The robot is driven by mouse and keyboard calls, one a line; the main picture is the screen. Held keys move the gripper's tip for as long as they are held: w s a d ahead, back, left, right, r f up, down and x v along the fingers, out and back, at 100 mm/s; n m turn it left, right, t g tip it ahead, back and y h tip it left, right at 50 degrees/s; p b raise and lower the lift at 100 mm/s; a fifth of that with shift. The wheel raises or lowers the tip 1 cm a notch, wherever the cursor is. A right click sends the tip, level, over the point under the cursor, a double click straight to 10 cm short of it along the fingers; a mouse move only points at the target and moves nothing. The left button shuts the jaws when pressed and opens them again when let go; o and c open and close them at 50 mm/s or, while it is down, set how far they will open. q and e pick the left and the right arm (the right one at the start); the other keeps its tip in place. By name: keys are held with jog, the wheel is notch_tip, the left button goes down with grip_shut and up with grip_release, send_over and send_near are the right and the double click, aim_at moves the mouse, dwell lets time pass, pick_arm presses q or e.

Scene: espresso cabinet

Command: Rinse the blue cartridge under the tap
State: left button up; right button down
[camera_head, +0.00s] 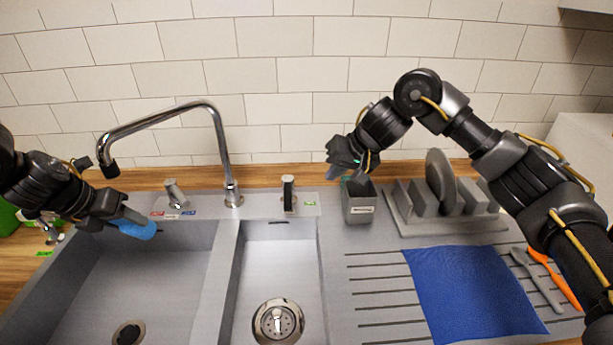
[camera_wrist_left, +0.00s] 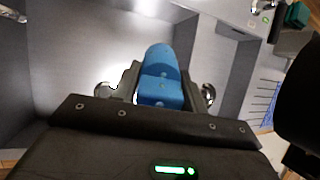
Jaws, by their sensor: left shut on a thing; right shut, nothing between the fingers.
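The blue cartridge (camera_head: 138,229) is held in my left gripper (camera_head: 126,217) over the far left part of the left sink basin. In the left wrist view the cartridge (camera_wrist_left: 161,78) sits between the two fingers, with the grey basin behind it. The chrome tap (camera_head: 178,112) arches over the left basin, and its outlet (camera_head: 108,170) is above and slightly left of the cartridge. No water shows at the outlet. A lever (camera_head: 174,194) stands behind the left basin, beside red and blue labels. My right gripper (camera_head: 348,159) is shut and empty above a small grey caddy.
The grey caddy (camera_head: 360,208) stands right of the right basin (camera_head: 272,260). A rack with grey plates (camera_head: 440,190) is behind a blue cloth (camera_head: 470,290) on the drainboard. Grey and orange utensils (camera_head: 537,280) lie to its right. The left basin (camera_head: 130,285) is empty.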

pick_arm(q)
jog(key=s+a, duration=0.4)
jog(key=s, duration=0.3)
dwell(0.8)
jog(key=shift+a+r, duration=0.1)
dwell(1.1)
jog(key=s+a+r+p, duration=0.2)
jog(key=s+r, duration=0.1)
jog(key=s, duration=0.1)
jog(key=shift+s+a+r, duration=0.15)
jog(key=shift+a+r, duration=0.05)
jog(key=shift+r, duration=0.2)
dwell(0.5)
